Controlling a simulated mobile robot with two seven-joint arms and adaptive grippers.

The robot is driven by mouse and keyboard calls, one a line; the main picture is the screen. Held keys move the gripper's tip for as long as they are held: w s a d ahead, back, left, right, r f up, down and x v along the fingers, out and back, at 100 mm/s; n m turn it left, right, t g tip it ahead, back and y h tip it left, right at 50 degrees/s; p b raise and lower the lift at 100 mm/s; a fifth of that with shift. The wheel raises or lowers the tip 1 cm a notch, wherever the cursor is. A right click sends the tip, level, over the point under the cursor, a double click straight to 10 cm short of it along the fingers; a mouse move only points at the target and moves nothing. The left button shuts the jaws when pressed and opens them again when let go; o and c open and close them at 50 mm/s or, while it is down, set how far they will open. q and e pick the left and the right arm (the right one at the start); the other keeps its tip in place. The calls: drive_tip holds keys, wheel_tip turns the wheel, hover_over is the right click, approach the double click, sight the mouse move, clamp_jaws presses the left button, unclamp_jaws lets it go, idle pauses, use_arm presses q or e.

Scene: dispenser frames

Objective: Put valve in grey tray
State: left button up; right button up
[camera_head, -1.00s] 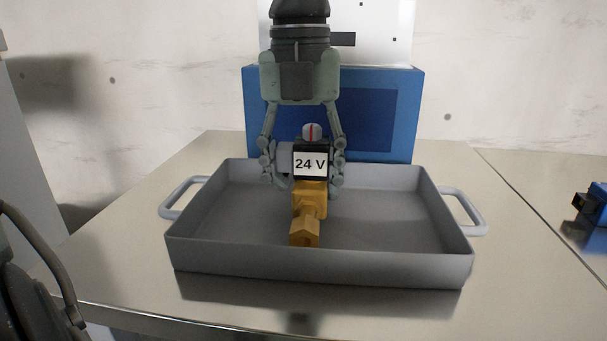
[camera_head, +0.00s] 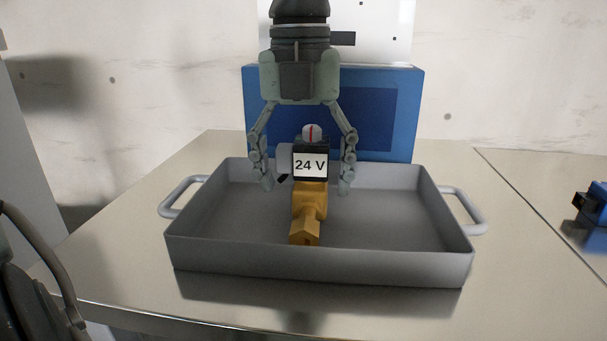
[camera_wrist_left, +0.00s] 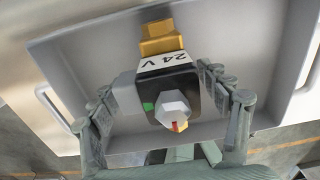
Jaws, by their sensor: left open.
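The valve (camera_head: 309,212) has a brass body, a black block with a white "24 V" label and a light knob with a red mark on top. It is inside the grey tray (camera_head: 320,268), near the middle, with its brass end toward the front wall. It also shows in the left wrist view (camera_wrist_left: 162,38). My left gripper (camera_head: 305,185) comes down from above with its fingers spread on both sides of the valve's black block, with gaps visible beside it in the head view. In the left wrist view the fingers (camera_wrist_left: 170,135) flank the block.
The tray has a handle on each side and stands on a pale shiny table (camera_head: 120,255). A blue box (camera_head: 400,110) stands behind the tray. A blue object (camera_head: 597,205) lies at the right edge. Part of a dark arm shows at lower left.

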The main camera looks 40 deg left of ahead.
use_arm(q)
wheel_tip(320, 180, up, 11)
drive_tip(key=shift+a+f+p, duration=0.1)
drive_tip(key=shift+p, duration=0.35)
drive_tip(key=shift+s+r, duration=0.1)
drive_tip(key=shift+r, duration=0.6)
use_arm(e)
drive_tip(key=shift+a+x, duration=0.15)
drive_tip(key=shift+x, duration=0.7)
drive_tip(key=shift+a+x, duration=0.1)
drive_tip(key=shift+x, duration=0.7)
drive_tip(key=shift+s+f, duration=0.1)
drive_tip(key=shift+s, duration=0.05)
